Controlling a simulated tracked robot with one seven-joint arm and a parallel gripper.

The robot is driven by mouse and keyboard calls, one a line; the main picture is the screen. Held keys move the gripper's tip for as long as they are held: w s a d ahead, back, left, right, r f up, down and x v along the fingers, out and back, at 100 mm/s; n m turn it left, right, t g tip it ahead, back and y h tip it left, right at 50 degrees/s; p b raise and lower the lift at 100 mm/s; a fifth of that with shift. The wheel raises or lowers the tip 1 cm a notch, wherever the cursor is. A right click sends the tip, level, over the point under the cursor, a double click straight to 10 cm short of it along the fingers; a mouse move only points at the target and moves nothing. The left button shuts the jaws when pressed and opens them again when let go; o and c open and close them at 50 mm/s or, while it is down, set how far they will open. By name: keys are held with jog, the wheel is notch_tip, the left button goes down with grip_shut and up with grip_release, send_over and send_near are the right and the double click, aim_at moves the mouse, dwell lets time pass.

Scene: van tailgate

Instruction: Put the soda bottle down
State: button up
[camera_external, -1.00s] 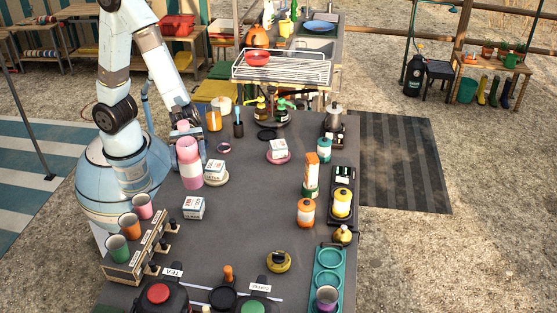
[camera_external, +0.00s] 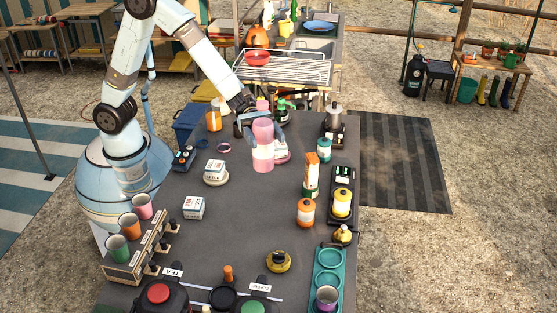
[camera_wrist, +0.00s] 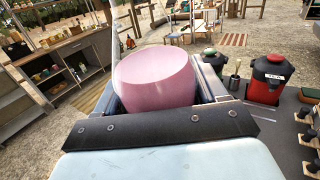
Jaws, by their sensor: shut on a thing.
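The soda bottle (camera_external: 263,158) is pink with a paler band. It is upright over the middle of the grey tabletop (camera_external: 255,215), in front of and left of a white box on a pink dish. I cannot tell whether its base touches the table. My gripper (camera_external: 264,118) is shut on its upper part. In the wrist view the pink bottle (camera_wrist: 155,80) fills the space between the fingers; its lower part is hidden there.
The white box on the pink dish (camera_external: 283,157) is close behind the bottle; another boxed dish (camera_external: 215,180) stands to its left. The tabletop in front of the bottle is clear.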

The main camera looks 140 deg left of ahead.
jog(key=s+a+f+n+y, duration=0.1)
jog(key=s+a+n+y, duration=0.15)
jog(key=a, duration=1.75)
jog(key=s+a+n+y, duration=0.1)
jog(key=s+a+y, duration=0.15)
jog(key=a, duration=1.85)
notch_tip(320, 180, down, 18)
jog(key=shift+w+a+f+y, duration=0.15)
jog(key=shift+w+y, duration=0.15)
jog(key=o, duration=1.5)
jog(key=shift+f, duration=0.15)
